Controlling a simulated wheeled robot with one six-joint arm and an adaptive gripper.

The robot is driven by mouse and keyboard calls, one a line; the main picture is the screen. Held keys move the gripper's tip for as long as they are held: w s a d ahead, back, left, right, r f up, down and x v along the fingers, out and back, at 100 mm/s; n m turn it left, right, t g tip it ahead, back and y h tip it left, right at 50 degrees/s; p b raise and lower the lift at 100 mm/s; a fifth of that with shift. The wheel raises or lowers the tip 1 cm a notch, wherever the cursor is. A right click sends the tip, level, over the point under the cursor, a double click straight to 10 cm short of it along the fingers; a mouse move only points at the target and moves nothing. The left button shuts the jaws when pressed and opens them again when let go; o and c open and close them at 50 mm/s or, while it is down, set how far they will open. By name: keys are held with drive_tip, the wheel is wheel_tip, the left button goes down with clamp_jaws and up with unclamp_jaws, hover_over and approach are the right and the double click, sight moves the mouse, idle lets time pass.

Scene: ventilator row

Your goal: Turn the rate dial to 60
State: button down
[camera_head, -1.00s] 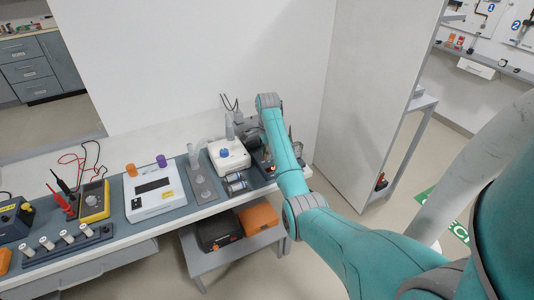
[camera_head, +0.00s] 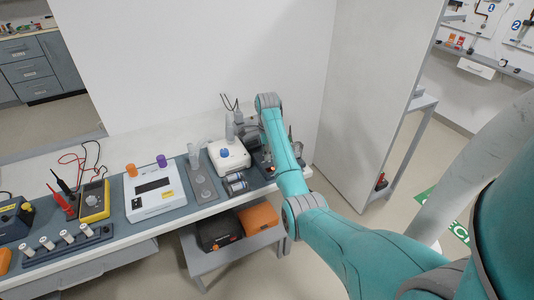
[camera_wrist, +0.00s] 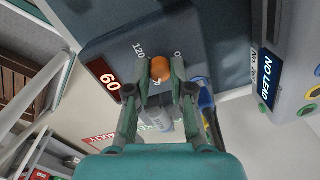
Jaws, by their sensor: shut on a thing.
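The rate dial is an orange knob (camera_wrist: 160,70) on a dark grey housing (camera_wrist: 205,35) in the wrist view. My gripper (camera_wrist: 160,72) is shut on the orange knob, with a fingertip on either side. The fingers hide part of the scale, and I cannot tell where the knob points.
A dark blue "NO LEAD" display (camera_wrist: 268,77) is on a grey unit close on the right in the wrist view. In the head view, a white device with a blue knob (camera_head: 225,153) stands left of my arm. A tall partition (camera_head: 375,90) stands to the right.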

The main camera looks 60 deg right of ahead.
drive_tip(key=c, duration=1)
unclamp_jaws()
drive_tip(key=shift+n, duration=0.3)
